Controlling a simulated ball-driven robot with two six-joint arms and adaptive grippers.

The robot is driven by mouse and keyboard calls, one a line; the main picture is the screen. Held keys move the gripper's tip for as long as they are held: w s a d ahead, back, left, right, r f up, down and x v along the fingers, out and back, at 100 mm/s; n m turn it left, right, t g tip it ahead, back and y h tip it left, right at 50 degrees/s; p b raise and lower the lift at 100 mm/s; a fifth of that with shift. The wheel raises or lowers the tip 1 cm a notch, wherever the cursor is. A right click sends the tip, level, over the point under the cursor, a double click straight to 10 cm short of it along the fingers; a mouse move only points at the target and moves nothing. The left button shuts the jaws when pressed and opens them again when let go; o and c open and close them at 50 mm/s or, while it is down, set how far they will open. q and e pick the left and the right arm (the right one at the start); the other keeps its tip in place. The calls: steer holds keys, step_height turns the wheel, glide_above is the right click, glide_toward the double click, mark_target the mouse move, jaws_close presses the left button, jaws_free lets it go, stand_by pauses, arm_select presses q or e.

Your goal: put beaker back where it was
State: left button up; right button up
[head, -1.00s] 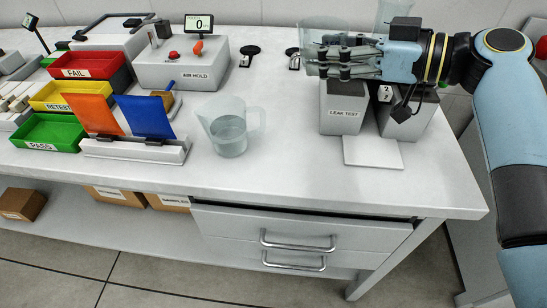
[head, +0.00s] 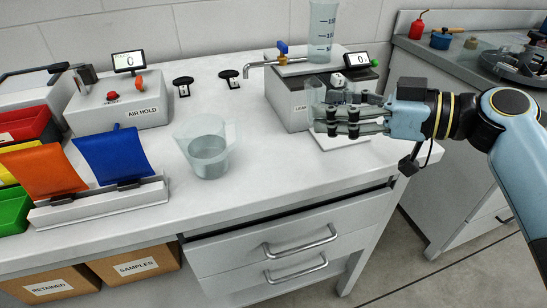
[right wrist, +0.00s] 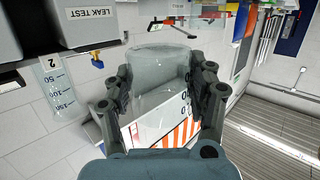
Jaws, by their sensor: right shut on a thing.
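My right gripper (head: 335,122) is shut on a clear, see-through beaker (head: 317,97). It holds the beaker at the front of the leak test box (head: 287,100), by the white plate (head: 345,141). I cannot tell whether the beaker touches the plate. In the right wrist view the beaker (right wrist: 158,65) sits between the two fingers of the gripper (right wrist: 160,92), and printed marks and orange stripes show behind or through it. A second clear vessel, a jug (head: 208,155) with liquid in it, stands upright on the bench. My left gripper is not in view.
A tall graduated cylinder (head: 323,32) stands at the leak test box, near a tap with a blue handle (head: 282,50). The air hold box (head: 118,105) and orange and blue flags (head: 112,152) are to the left. The bench between jug and box is clear.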

glide_above(276, 166)
step_height(276, 166, down, 5)
steer(key=shift+d+p, duration=0.1)
steer(key=shift+p, duration=0.3)
steer(key=shift+a+f, duration=0.2)
steer(key=shift+f, duration=1.95)
steer(key=shift+f+b, duration=0.2)
steer(key=shift+b, duration=0.1)
steer(key=o, duration=1.2)
steer(key=shift+r, duration=0.1)
